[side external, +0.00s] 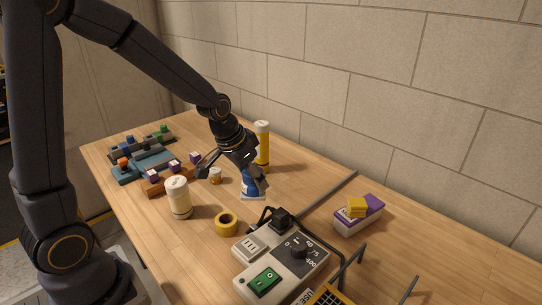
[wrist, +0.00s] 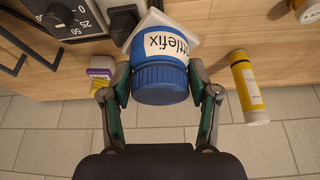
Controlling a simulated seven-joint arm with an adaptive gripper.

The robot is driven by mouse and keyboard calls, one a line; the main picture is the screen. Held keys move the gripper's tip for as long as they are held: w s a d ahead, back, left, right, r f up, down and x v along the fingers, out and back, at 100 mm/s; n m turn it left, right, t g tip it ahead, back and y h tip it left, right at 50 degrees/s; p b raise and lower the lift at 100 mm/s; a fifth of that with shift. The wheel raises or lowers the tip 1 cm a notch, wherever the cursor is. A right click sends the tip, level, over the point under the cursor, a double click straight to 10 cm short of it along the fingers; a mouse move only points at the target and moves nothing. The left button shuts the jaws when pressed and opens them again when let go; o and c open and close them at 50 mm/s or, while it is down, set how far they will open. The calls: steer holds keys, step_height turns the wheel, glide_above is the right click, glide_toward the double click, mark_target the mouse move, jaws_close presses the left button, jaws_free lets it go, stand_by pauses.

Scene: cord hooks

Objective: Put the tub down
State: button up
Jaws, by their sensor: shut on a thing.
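The tub (wrist: 162,70) is blue with a ribbed blue lid and a white label whose lettering reads upside down in the wrist view. My gripper (wrist: 163,86) is shut on it, with one finger on each side near the lid. In the side external view the tub (side external: 251,187) shows as a small blue patch below my gripper (side external: 247,181), partly hidden by a finger. A white square-edged piece (wrist: 182,28) shows behind the tub in the wrist view. I cannot tell whether the tub touches it or the table.
A grey control box (side external: 282,262) with a black plug stands in front. A yellow bottle (side external: 262,146) stands just behind my gripper. A purple-and-white box (side external: 360,217) is right.

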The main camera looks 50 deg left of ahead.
steer(key=w+f, duration=0.3)
steer(key=w, duration=0.1)
steer(key=w+f, duration=0.3)
steer(key=w, duration=0.2)
steer(key=w+d+f, duration=0.1)
steer(key=w+f, duration=0.2)
steer(key=w, duration=0.2)
steer(key=shift+f, duration=1.75)
steer(key=shift+f, duration=0.15)
steer(key=o, duration=1.2)
